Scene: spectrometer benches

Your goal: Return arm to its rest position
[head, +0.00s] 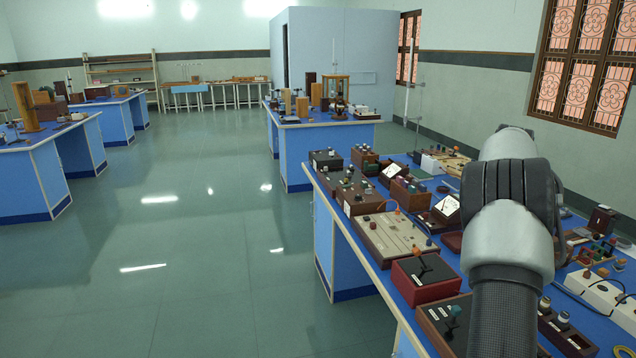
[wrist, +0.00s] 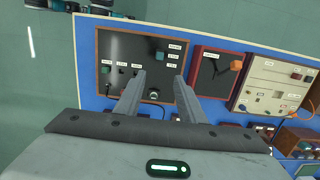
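My gripper (wrist: 158,95) shows in the wrist view with its two fingers apart and nothing between them. It is above the blue bench, over a dark panel box (wrist: 140,52) with small knobs and white labels. How high it is above the box I cannot tell. In the head view my arm reaches over the near right bench (head: 342,238), and my gripper is hidden there.
A red box (head: 425,278) and a cream panel box (head: 396,235) stand along the bench's left edge. Meters, wooden boxes and cables crowd the bench. The floor (head: 190,250) left of it is clear. Other blue benches (head: 35,185) stand farther off.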

